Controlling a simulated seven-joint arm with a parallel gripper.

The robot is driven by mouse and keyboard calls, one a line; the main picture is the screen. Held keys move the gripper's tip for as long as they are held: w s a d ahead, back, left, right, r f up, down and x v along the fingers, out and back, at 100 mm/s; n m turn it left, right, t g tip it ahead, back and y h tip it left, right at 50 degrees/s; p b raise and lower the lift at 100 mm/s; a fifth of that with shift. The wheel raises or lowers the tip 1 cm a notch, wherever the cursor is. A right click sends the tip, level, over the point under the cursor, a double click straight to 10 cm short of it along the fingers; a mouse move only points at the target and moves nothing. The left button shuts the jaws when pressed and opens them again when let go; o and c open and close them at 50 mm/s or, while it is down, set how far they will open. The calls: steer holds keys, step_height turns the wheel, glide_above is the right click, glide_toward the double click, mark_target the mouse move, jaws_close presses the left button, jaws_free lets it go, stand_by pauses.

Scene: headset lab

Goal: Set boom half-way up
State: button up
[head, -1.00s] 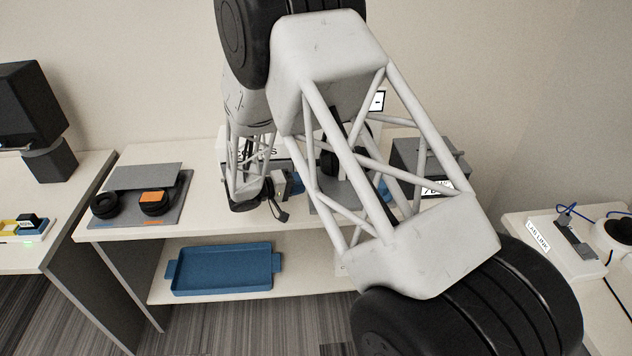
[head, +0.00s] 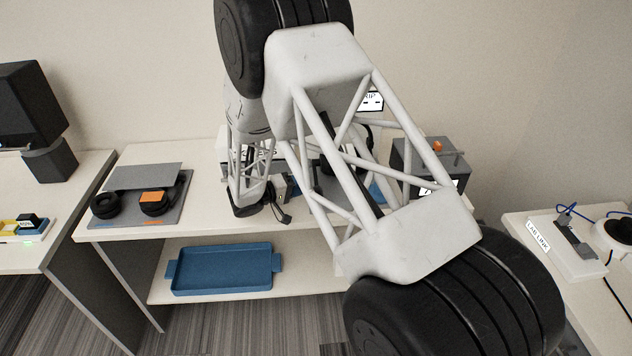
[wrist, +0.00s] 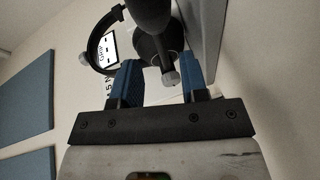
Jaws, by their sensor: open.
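In the wrist view my gripper (wrist: 158,88) is open, its two blue fingers apart. A dark headset (wrist: 98,42) with a curved band is just beyond them. A dark rounded part (wrist: 152,44) and a rod with a grey tip (wrist: 170,77) show in and above the gap between the fingers; I cannot tell whether the rod is the boom. No contact with either finger is clear. In the head view my arm covers most of the headset's place, and the gripper is not clearly seen there. The boom's angle cannot be read.
A grey box (head: 428,160) with an orange knob stands right of my arm. A mat with dark ear cups (head: 104,205) lies at left on the table. A blue tray (head: 222,270) sits on the shelf below. A side table (head: 560,250) stands at right.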

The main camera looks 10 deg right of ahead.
steer(key=shift+x, duration=3)
jaws_close()
